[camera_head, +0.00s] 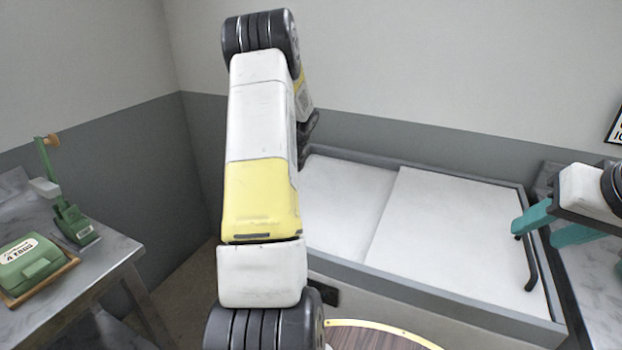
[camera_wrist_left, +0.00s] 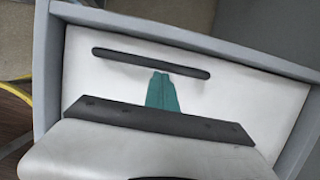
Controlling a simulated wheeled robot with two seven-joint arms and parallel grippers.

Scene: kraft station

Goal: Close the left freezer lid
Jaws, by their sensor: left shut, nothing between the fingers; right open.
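The left freezer lid (camera_head: 345,190) is a flat white panel in the grey chest freezer frame (camera_head: 430,287); my left arm covers its left end in the head view. In the left wrist view the lid (camera_wrist_left: 240,92) lies flat, reaching close to the grey end rim (camera_wrist_left: 190,36), with no open gap visible there. Its black bar handle (camera_wrist_left: 150,62) runs parallel to that rim. My left gripper (camera_wrist_left: 162,78) has its teal fingers together, empty, over the lid with tips at or just beside the handle; contact is unclear. My right gripper (camera_head: 535,234) is open and empty over the freezer's right end.
The white right lid (camera_head: 450,225) covers the freezer's right part, with a black handle (camera_head: 531,265). A marble-topped table (camera_head: 105,262) with a green box (camera_head: 32,268) and green device (camera_head: 72,218) stands left. A round, yellow-edged wooden top (camera_head: 375,338) is in front.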

